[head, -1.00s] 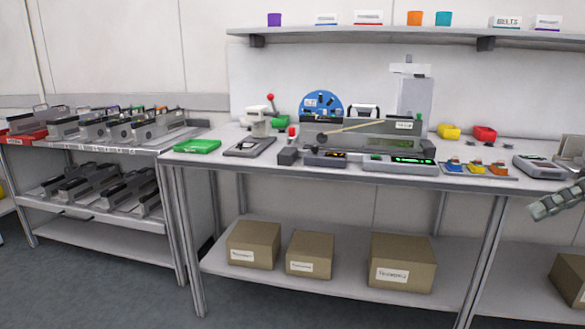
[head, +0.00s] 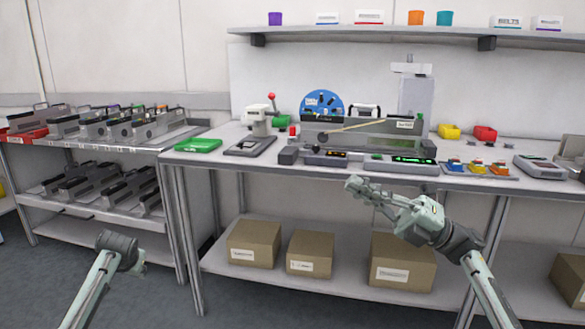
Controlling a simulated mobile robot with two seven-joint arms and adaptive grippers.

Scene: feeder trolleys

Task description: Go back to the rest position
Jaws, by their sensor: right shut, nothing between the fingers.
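My right gripper (head: 366,190) is shut and empty. It is in front of the workbench's front edge (head: 300,165), in free air, pointing left, with its arm coming in from the lower right. My left arm comes in at the bottom left, in front of the gap between trolley and bench. Only its links and a dark joint show; I cannot make out the left gripper's fingers.
A feeder trolley (head: 95,145) with several feeders stands at the left. The bench carries a green tray (head: 198,145), a press (head: 258,125), a grey machine with a blue reel (head: 322,103), and yellow and red bins. Cardboard boxes (head: 253,243) stand on the lower shelf. The floor in front is clear.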

